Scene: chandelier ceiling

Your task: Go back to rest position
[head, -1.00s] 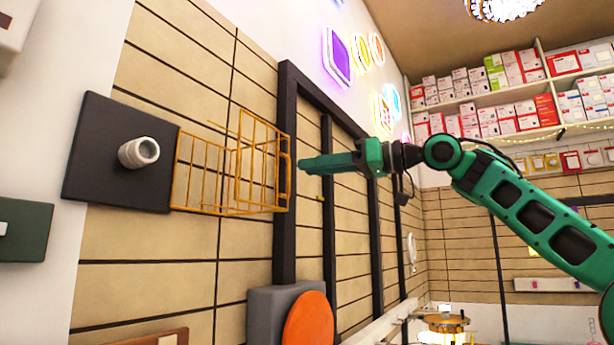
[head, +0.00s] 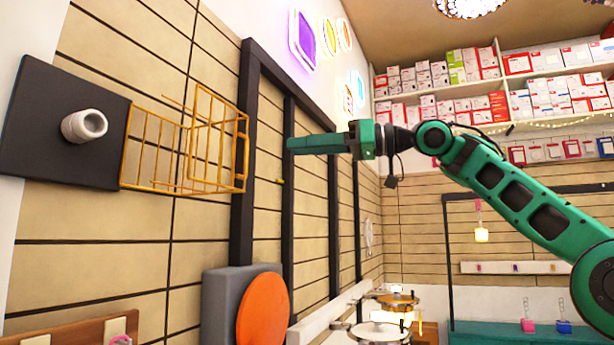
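My gripper (head: 292,145) is at the end of my green arm, near the middle of the head view, pointing left. It is seen from the side, and its fingers look like one green shape, so I cannot tell if they are open or shut. I see nothing hanging from it. The fingertips are in front of the dark wall posts and apart from the orange wire basket (head: 186,150) on the left.
A dark panel (head: 40,125) with a white cylinder (head: 84,126) is at the left. An orange disc (head: 263,310) on a grey block is below. Shelves (head: 455,100) with boxes fill the upper right. A teal surface (head: 500,333) is at the lower right.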

